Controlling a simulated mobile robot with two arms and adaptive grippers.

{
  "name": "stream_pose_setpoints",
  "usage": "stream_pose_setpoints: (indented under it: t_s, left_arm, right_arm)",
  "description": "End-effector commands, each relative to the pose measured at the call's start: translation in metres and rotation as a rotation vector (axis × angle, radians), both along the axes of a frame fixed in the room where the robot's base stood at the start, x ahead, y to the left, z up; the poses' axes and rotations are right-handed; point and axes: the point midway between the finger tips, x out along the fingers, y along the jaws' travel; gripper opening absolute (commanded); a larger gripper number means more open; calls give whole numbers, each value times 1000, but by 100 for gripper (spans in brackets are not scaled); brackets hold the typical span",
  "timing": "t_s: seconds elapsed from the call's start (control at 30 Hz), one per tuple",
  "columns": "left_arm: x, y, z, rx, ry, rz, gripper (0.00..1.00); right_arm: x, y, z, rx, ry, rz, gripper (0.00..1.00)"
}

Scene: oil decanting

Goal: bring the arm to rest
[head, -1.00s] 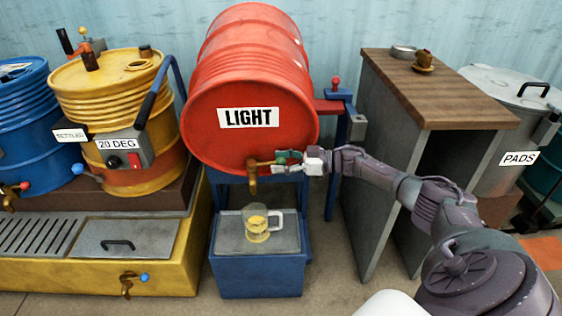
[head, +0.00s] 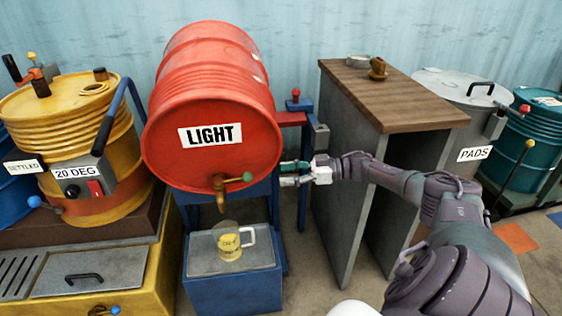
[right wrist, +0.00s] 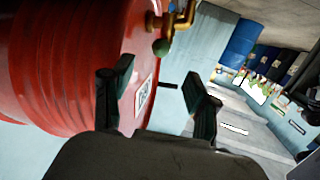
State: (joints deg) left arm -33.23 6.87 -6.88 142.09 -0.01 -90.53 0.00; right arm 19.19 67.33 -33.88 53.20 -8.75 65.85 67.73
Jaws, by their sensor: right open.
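My right gripper (head: 289,173) is open and empty in the head view, just right of the red LIGHT drum (head: 212,110). In the right wrist view its two dark fingers (right wrist: 158,92) stand wide apart, with the drum (right wrist: 70,60) filling the left side. The brass tap (head: 221,190) with its green-knobbed handle is on the drum's front, left of and apart from the gripper; it also shows at the top of the right wrist view (right wrist: 172,22). A clear jug (head: 230,243) holding some yellow oil stands under the tap. My left gripper is not in view.
The jug stands on a blue box stand (head: 233,290). A wood-topped cabinet (head: 405,95) is close right of the gripper, with a dish and small cup on top. A yellow drum (head: 70,150) stands left, a grey PADS bin (head: 455,88) and teal drum (head: 530,140) right.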

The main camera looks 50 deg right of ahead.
Motion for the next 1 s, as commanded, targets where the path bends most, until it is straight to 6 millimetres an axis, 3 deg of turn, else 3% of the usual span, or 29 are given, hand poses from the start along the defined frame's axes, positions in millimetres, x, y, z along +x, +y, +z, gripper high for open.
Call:
stream_pose_setpoints:
  t_s: [0.47, 0.57, 0.67, 0.83, 1.0]
  left_arm:
    - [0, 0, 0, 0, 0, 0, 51]
    - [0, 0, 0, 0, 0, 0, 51]
    - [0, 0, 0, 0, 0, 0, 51]
    - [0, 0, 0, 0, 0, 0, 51]
    - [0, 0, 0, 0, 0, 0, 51]
  right_arm:
    - [0, 0, 0, 0, 0, -1, 59]
    - [4, 8, -7, 1, -2, -7, 59]
    - [14, 34, -27, 1, -11, -35, 59]
    - [33, 126, -88, -24, -14, -175, 59]
    - [20, 209, -133, -89, 66, -359, 59]
